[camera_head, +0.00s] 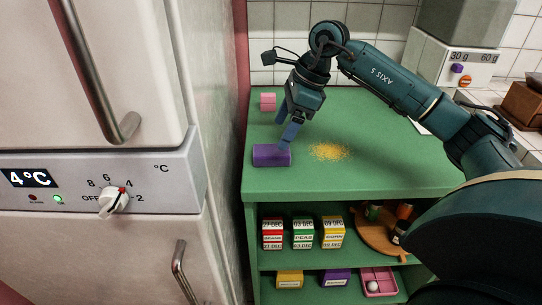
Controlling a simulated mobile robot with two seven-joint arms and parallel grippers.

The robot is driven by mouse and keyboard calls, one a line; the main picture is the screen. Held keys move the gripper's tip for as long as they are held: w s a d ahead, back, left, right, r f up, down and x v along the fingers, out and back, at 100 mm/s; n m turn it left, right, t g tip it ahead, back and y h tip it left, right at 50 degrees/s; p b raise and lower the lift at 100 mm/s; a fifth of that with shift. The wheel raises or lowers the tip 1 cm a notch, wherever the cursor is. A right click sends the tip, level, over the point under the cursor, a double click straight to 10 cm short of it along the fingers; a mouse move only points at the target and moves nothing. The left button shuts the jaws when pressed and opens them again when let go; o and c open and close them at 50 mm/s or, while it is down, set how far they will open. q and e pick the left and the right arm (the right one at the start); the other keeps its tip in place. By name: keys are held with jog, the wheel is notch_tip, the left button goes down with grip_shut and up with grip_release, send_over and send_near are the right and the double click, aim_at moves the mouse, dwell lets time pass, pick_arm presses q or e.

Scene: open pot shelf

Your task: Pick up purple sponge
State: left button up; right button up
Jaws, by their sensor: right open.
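The purple sponge (271,155) lies flat near the left front part of the green counter top (400,175). My right gripper (286,130) reaches down from the back, its blue fingers just above the sponge's right side. It is open, and nothing shows held in it. I cannot tell whether a fingertip touches the sponge. My left gripper is not in view.
A pink block (268,102) sits at the counter's back left. Yellow crumbs (330,151) lie right of the sponge. A fridge (100,190) stands close on the left. Shelves below hold boxes (303,233), a round wooden tray (375,237) and a pink tray (379,273).

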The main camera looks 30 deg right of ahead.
aim_at(272, 150)
jog(key=shift+x, duration=3.15)
jog(key=shift+w, duration=0.1)
jog(key=shift+f, duration=0.25)
jog(key=shift+c, duration=0.4)
jog(key=c, duration=0.9)
